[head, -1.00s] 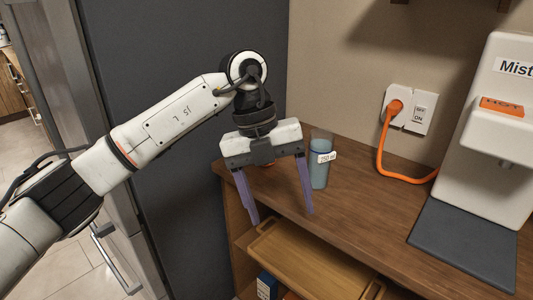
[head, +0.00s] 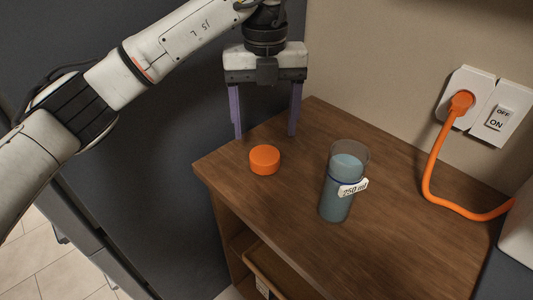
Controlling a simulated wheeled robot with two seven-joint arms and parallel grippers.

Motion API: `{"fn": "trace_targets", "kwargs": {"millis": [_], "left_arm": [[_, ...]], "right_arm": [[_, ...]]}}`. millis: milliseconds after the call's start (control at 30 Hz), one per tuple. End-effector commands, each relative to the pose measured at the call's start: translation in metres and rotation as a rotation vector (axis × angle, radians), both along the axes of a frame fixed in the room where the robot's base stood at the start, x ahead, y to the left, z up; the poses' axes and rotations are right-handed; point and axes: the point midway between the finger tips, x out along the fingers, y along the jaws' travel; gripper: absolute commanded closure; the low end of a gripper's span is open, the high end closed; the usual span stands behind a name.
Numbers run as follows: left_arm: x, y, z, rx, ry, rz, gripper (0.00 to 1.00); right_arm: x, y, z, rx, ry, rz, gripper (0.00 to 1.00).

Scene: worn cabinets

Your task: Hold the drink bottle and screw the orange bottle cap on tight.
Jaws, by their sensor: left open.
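The orange cap (head: 265,160) lies on the wooden counter near its left end. The drink bottle (head: 336,200) stands upright to the right of the cap. It is a clear cylinder with blue-grey contents, an uncapped top and a white "250 ml" tag. My left gripper (head: 265,136) is open, its two purple fingers pointing down, with nothing between them. In the picture its fingertips are just above and behind the cap, apart from it. The bottle is apart from the gripper. My right gripper is not in view.
The wooden counter (head: 402,245) has free room around the bottle. An orange cable (head: 428,180) runs from the wall socket (head: 480,103) down to the right. A white appliance (head: 520,228) is cut off at the right edge. A shelf opens below the counter.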

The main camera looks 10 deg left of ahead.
Motion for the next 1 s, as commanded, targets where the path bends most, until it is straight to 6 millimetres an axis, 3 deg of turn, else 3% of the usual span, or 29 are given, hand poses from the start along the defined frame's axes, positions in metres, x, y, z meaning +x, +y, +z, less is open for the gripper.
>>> {"fn": "trace_targets", "kwargs": {"millis": [233, 500, 800, 833, 1000], "left_arm": [[-0.002, 0.000, -0.021, 0.000, 0.001, -0.001, 0.29], [-0.007, 0.001, -0.059, -0.001, 0.000, 0.000, 0.29], [-0.006, 0.000, -0.065, -0.001, -0.003, 0.000, 0.29], [-0.006, 0.000, -0.065, -0.001, -0.003, 0.000, 0.31], [-0.006, 0.000, -0.065, -0.001, -0.003, 0.000, 0.60]], "right_arm": [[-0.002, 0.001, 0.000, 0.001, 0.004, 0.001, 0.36], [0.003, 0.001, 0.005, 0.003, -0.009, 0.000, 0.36], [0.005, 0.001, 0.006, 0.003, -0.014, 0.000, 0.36], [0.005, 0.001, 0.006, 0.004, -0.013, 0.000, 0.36], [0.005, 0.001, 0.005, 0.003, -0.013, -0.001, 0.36]]}}
